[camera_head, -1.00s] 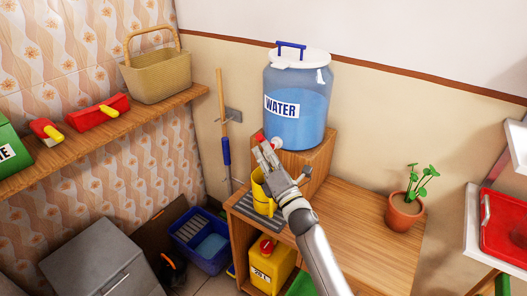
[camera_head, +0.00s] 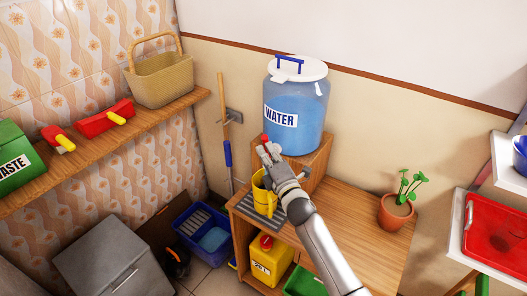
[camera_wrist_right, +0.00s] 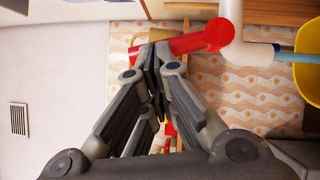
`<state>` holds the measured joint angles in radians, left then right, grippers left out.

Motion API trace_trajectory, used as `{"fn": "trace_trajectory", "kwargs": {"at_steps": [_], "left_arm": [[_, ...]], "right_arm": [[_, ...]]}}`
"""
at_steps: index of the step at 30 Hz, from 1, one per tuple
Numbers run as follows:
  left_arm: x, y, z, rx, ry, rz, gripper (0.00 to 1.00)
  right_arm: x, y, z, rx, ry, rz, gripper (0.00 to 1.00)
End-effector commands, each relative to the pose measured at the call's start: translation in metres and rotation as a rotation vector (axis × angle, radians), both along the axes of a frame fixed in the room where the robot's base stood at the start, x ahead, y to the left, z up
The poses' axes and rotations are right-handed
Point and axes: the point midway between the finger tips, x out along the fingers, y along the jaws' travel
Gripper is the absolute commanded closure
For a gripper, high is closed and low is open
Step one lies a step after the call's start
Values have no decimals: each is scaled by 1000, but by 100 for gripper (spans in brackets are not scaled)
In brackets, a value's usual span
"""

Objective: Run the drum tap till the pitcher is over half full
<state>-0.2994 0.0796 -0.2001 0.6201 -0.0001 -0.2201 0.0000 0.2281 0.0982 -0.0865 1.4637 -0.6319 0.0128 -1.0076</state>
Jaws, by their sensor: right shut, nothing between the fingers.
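The clear drum (camera_head: 296,108) labelled WATER, with a white lid, stands on a wooden block and holds blue water. Its tap has a white spout (camera_wrist_right: 232,45) and a red lever (camera_wrist_right: 195,42). A light blue stream (camera_wrist_right: 298,57) leaves the spout towards the yellow pitcher (camera_wrist_right: 311,50). The pitcher (camera_head: 262,198) stands upright on the grey grille below the tap; its water level is hidden. My right gripper (camera_head: 268,152) is shut and empty, its fingertips (camera_wrist_right: 153,62) close by the red lever; contact is unclear. My left gripper is out of view.
The wooden stand (camera_head: 350,215) holds a potted plant (camera_head: 397,211) at its right, with clear top between. A yellow container (camera_head: 270,262) sits underneath. A blue bin (camera_head: 205,238) is on the floor. A wall shelf (camera_head: 130,135) runs at left.

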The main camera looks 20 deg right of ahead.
Motion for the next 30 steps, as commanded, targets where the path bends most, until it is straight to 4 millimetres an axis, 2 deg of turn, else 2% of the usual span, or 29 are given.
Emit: {"fn": "trace_trajectory", "kwargs": {"at_steps": [1, 3, 30], "left_arm": [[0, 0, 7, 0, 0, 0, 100], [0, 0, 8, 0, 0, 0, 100], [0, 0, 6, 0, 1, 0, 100]], "right_arm": [[1, -2, 5, 15, 14, 0, 100], [3, -3, 5, 13, 11, 0, 100], [8, -10, 10, 11, 7, 1, 100]]}}
